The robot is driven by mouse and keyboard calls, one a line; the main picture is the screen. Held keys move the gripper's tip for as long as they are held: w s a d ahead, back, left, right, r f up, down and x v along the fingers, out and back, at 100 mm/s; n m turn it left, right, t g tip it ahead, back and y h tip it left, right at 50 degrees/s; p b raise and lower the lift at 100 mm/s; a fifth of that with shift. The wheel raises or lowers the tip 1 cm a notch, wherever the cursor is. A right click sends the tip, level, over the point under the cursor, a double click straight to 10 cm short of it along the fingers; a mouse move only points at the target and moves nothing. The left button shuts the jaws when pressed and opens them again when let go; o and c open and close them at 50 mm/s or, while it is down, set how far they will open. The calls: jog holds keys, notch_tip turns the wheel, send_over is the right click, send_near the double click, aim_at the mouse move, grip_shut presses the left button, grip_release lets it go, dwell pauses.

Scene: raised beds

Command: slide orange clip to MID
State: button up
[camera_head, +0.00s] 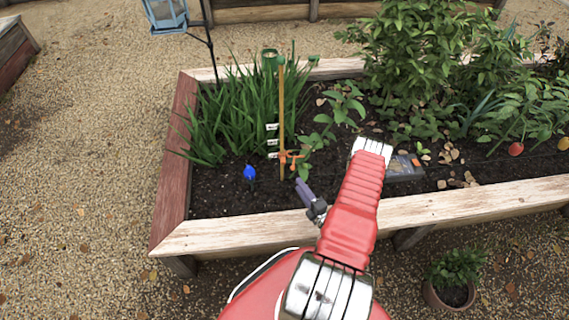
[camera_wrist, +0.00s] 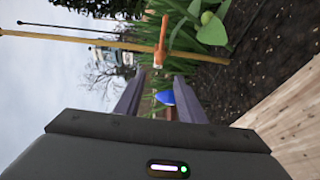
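A thin wooden stake (camera_head: 281,105) stands upright in the bed. The orange clip (camera_head: 288,158) sits low on it, about level with the lowest of the small white labels (camera_head: 272,142) beside the stake; their text is too small to read. In the wrist view the stake (camera_wrist: 100,43) runs across the upper part, with the orange clip (camera_wrist: 161,42) on it ahead of the fingers. My gripper (camera_head: 303,189) is below and slightly right of the clip, apart from it. In the wrist view my gripper (camera_wrist: 158,80) is open, with nothing held between its fingers.
A blue object (camera_head: 249,173) stands in the soil left of the stake. Grassy plants (camera_head: 225,115) grow behind the stake, and a leafy plant (camera_head: 340,105) grows close on its right. The bed's wooden front edge (camera_head: 440,205) lies under my arm. Bare soil surrounds the stake's foot.

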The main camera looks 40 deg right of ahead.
aim_at(284, 164)
dwell(0.4)
jog(key=w+d, duration=0.1)
jog(key=w, duration=0.8)
jog(key=w+d, duration=0.1)
jog(key=w, duration=0.3)
jog(key=shift+w+d, duration=0.15)
jog(key=shift+d, duration=0.2)
jog(key=shift+c, duration=0.4)
grip_shut()
